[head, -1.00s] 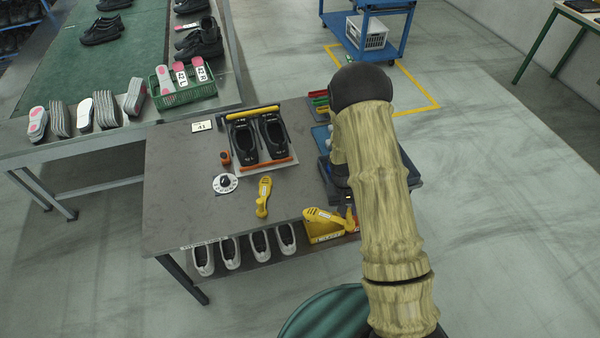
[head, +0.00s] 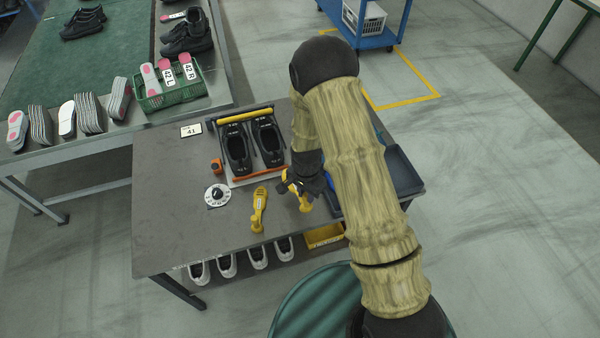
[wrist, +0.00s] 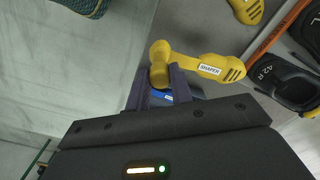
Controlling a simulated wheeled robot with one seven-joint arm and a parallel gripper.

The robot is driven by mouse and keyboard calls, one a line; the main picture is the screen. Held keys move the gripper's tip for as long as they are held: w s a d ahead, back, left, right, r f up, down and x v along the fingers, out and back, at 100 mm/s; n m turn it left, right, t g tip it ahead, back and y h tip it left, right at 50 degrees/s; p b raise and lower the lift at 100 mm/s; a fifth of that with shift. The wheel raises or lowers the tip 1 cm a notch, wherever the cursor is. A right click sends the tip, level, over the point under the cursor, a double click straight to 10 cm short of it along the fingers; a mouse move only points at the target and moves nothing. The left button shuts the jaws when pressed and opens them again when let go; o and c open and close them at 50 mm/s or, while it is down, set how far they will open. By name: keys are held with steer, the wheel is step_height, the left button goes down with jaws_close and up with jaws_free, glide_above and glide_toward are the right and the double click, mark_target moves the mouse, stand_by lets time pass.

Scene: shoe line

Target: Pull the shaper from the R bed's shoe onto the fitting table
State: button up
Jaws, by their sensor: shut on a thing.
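My gripper (head: 308,180) is shut on a yellow shaper (wrist: 215,67), holding it by the round knob end. In the head view, parts of this shaper (head: 305,204) show below the gripper, above the table's right side. Its label and slotted end show in the wrist view. The fitting table (head: 170,215) is grey. A second yellow shaper (head: 259,208) lies on it, left of the gripper. Two black shoes sit in the beds, the right one (head: 269,140) left of and beyond the gripper. A shoe marked 42 R (wrist: 283,82) shows in the wrist view. No shaper shows in either shoe.
An orange bar (head: 258,176) runs along the beds' front; a yellow bar (head: 244,116) is behind. A dial (head: 217,195) and a card (head: 191,130) are at left. A yellow bin (head: 325,237) is low at the front. A dark blue tray (head: 402,172) is at right. The table's front left is clear.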

steer(key=shift+w+a+r+m, duration=0.2)
steer(key=shift+w+a+m, duration=0.4)
steer(key=shift+w+a, duration=0.25)
steer(key=shift+s+f, duration=0.1)
steer(key=shift+s, duration=0.15)
step_height(320, 180, down, 8)
steer(key=b, duration=0.5)
steer(key=shift+f+b, duration=0.15)
steer(key=shift+b, duration=0.25)
steer(key=o, duration=1)
